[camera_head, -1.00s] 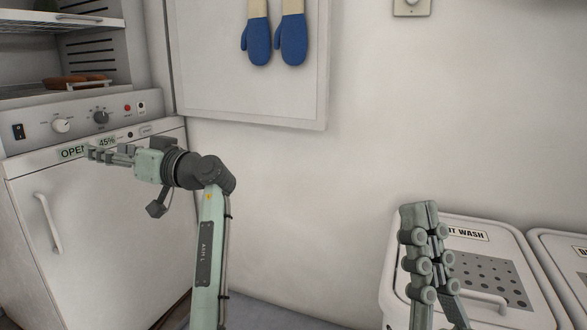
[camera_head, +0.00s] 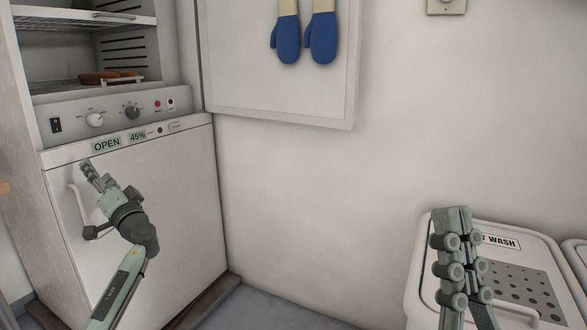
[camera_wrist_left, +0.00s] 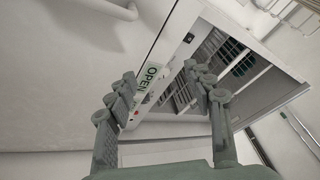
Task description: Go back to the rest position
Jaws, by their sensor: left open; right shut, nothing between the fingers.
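My left gripper (camera_head: 89,172) is in front of the white cabinet's lower door, near its vertical handle (camera_head: 79,205) in the head view. In the left wrist view, its two fingers (camera_wrist_left: 165,90) stand apart with nothing between them. Whether it touches the door or handle cannot be told. My right gripper (camera_head: 453,215) points upward at the lower right, in front of a white laundry bin. Its fingers are together and hold nothing.
The white cabinet (camera_head: 180,190) has a panel reading OPEN (camera_head: 106,144) and 45%, with open shelves above. A lidded bin (camera_head: 545,255) stands at the lower right. Blue mitts (camera_head: 288,42) hang on the wall. The floor between cabinet and bin shows free room.

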